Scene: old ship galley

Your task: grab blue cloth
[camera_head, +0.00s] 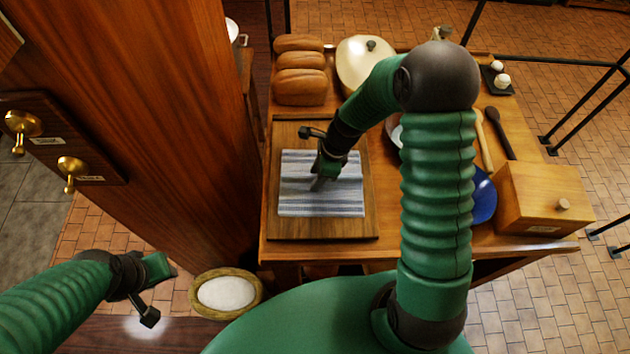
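The blue cloth (305,205), striped blue and white, lies flat on a wooden board (290,229) on the table. My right gripper (314,158) reaches down over the upper middle of the cloth with its fingers spread apart. One finger is over the board above the cloth, the other over the cloth. I cannot tell whether that finger touches it. The cloth shows no visible bunching. My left gripper (155,290) is open and empty at the lower left, away from the table.
Bread loaves (300,88) and a cream lidded pot (365,62) stand behind the board. A wooden box (543,198), a blue plate (484,196) and wooden spoons (500,132) are at the right. A wooden partition (190,130) rises close at the left. A small oval-framed thing (226,293) is below.

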